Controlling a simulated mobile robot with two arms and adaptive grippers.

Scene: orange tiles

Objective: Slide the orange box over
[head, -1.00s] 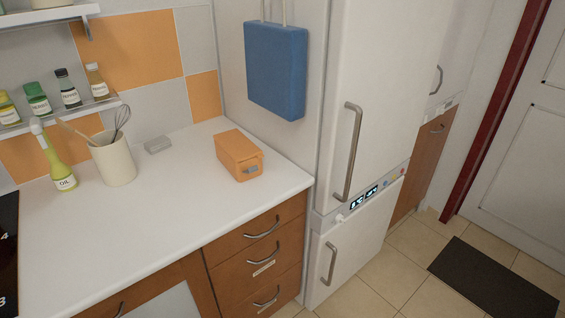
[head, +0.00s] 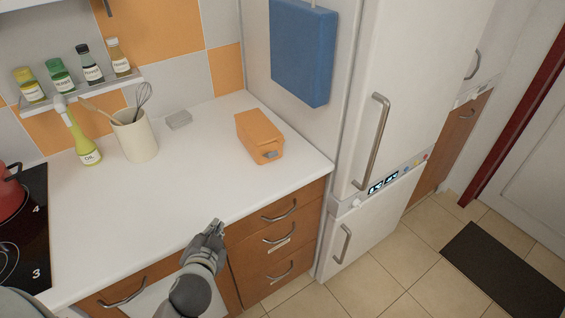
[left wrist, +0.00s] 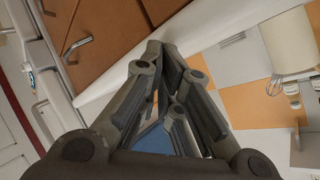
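The orange box (head: 259,137) stands on the white counter near its right end, close to the side panel by the fridge. It has a grey catch on its front end. My left gripper (head: 217,228) is at the counter's front edge, in front of the box and to its left, clearly apart from it. In the left wrist view, the left gripper's fingers (left wrist: 160,48) come together at the tips with nothing between them. I cannot make out the box in that view. My right gripper is not in view.
A utensil jar (head: 135,137), an oil bottle (head: 83,140) and a small grey block (head: 179,120) stand toward the back left. A red pot (head: 10,192) is on the black hob (head: 30,235). The counter in front of the box is clear.

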